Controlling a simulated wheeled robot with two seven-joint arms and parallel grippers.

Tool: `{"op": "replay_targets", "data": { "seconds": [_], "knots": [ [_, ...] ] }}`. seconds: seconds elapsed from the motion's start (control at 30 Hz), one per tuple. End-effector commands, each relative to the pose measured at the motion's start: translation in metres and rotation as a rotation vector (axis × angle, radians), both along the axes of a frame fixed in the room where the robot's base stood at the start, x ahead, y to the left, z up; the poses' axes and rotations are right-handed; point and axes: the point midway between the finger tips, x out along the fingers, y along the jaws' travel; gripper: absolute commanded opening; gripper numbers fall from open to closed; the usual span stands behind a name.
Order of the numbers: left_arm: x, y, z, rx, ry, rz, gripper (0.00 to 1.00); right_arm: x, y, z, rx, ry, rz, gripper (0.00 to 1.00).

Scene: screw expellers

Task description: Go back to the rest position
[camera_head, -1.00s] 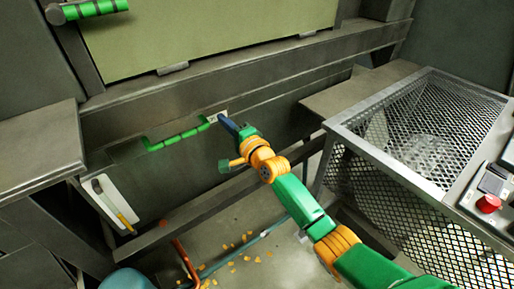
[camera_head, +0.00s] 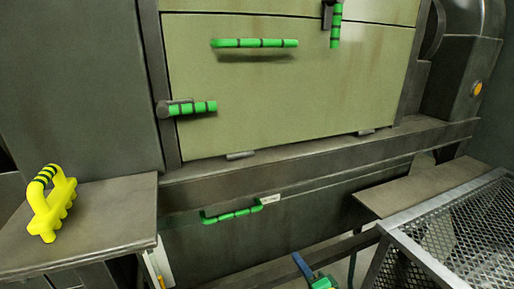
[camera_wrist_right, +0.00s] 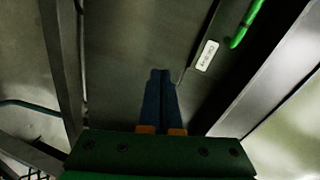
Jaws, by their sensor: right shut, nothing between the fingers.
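My right gripper (camera_head: 303,266) shows at the bottom edge of the head view, in front of the lower metal panel. In the right wrist view its two blue fingers (camera_wrist_right: 160,100) lie together with nothing between them. The gripper is apart from the green lower handle (camera_head: 232,214), which sits to its upper left in the head view. Part of that handle shows at the top right of the right wrist view (camera_wrist_right: 247,24), beside a small white label (camera_wrist_right: 208,55). My left gripper is not in view.
A yellow tool with a handle (camera_head: 50,205) stands on the left metal shelf (camera_head: 110,212). A pale green door (camera_head: 290,90) with green handles is at the back.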

Motion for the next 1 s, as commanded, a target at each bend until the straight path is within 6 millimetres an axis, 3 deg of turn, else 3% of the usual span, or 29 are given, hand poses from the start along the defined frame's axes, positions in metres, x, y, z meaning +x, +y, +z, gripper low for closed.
{"op": "replay_targets", "data": {
  "seconds": [0.03,0.1,0.17,0.2,0.3,0.4,0.5,0.67,0.7,0.73,0.8,1.0],
  "knots": [
    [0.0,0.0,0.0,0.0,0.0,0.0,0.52,-0.016,-0.006,-0.051,-0.124,0.092,0.007,0.0],
    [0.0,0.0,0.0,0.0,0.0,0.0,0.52,-0.049,-0.016,-0.12,-0.328,0.22,0.052,0.0],
    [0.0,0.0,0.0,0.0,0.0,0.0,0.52,-0.086,-0.023,-0.173,-0.491,0.326,0.119,0.0],
    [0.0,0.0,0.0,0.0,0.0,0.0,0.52,-0.114,-0.027,-0.204,-0.594,0.393,0.178,0.0],
    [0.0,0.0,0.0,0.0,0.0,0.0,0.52,-0.186,-0.035,-0.265,-0.804,0.537,0.349,0.0],
    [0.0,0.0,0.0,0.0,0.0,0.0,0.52,-0.254,-0.042,-0.305,-0.956,0.642,0.53,0.0],
    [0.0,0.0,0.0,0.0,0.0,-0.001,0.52,-0.317,-0.046,-0.329,-1.062,0.719,0.71,0.0],
    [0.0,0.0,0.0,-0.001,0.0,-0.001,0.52,-0.412,-0.051,-0.35,-1.174,0.803,1.005,0.0],
    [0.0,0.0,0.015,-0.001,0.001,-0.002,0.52,-0.426,-0.051,-0.336,-1.191,0.809,1.059,0.0],
    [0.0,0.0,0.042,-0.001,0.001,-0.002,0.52,-0.421,-0.051,-0.309,-1.192,0.803,1.048,0.0],
    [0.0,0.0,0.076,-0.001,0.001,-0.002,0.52,-0.42,-0.051,-0.275,-1.192,0.802,1.044,0.0],
    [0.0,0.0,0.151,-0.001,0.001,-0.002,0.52,-0.419,-0.051,-0.2,-1.19,0.802,1.039,0.0]
  ]
}}
